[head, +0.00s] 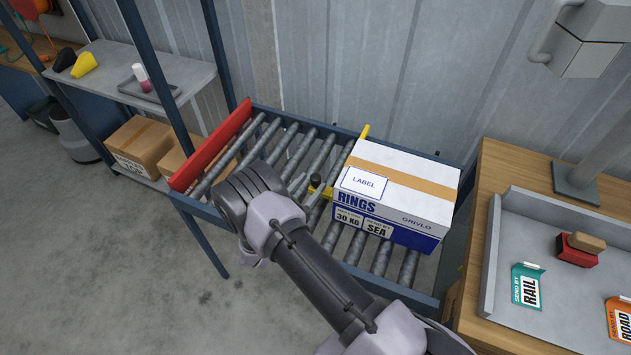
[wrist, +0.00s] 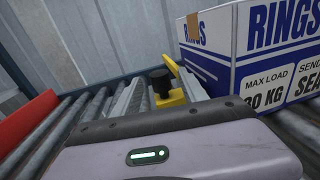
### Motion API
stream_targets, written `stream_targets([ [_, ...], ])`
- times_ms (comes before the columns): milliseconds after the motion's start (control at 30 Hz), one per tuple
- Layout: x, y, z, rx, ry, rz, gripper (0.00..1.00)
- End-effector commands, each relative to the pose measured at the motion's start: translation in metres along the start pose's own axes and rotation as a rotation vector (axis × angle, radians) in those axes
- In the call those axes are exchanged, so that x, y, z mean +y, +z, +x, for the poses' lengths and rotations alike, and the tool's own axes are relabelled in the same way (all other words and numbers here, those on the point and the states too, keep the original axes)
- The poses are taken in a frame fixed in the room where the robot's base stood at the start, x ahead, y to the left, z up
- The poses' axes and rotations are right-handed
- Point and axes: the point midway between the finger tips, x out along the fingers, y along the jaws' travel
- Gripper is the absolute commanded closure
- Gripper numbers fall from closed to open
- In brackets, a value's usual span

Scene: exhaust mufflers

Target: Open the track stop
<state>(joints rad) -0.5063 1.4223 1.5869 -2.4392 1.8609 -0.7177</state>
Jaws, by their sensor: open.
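The track stop is a yellow bar (head: 364,132) across the roller track, directly left of the box. A black knob (wrist: 160,79) stands on its yellow part (wrist: 172,98) in the wrist view. My gripper (head: 307,187) is open over the rollers, at the near part of the stop. In the wrist view, my gripper (wrist: 163,94) has its fingers on either side of the knob; whether they touch it I cannot tell. The white and blue RINGS box (head: 398,190) sits on the rollers right of the stop. My arm hides part of the track.
The roller track (head: 300,140) has free rollers left of the stop, ending at a red plate (head: 210,147). A wooden bench (head: 476,270) with a grey tray (head: 488,250) stands at the right. A shelf (head: 120,72) stands at the left, and the corrugated wall is behind.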

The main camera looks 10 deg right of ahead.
Motion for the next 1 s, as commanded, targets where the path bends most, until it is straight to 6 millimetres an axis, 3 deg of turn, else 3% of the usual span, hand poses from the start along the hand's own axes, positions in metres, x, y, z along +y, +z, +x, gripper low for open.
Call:
stream_targets([
  [200, 0.0, -0.001, 0.029, 0.0, 0.0, -0.001, 0.49],
  [500, 0.0, 0.0, 0.033, 0.001, 0.0, -0.001, 0.49],
  [767, 0.0, 0.0, 0.032, 0.001, 0.0, -0.001, 0.99],
  [1000, 0.0, 0.0, 0.032, 0.001, 0.0, -0.001, 1.0],
])
